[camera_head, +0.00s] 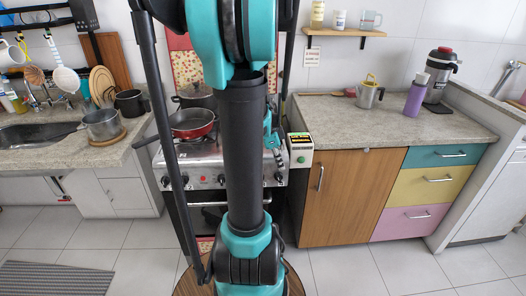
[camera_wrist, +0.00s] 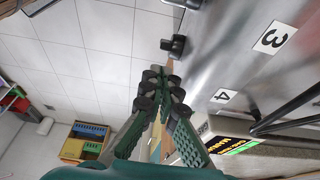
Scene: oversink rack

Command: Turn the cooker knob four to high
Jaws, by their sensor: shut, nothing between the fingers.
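The cooker (camera_head: 213,160) stands mid-picture in the head view, partly hidden behind my arm. In the wrist view its steel front (camera_wrist: 225,60) carries a label "4" (camera_wrist: 222,95) and a label "3" (camera_wrist: 272,38). A black knob (camera_wrist: 174,46) sticks out level with label 3. My gripper (camera_wrist: 160,85) is shut and empty, with its green fingers and dark tips in front of the cooker front, level with label 4. Knob four is not clearly visible; the fingertips seem to cover it. I cannot tell whether they touch it.
A red pan (camera_head: 192,124) and a pot (camera_head: 196,96) sit on the cooker. A wooden cabinet (camera_head: 352,200) and counter are to the right. The tiled floor (camera_head: 345,268) in front is clear.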

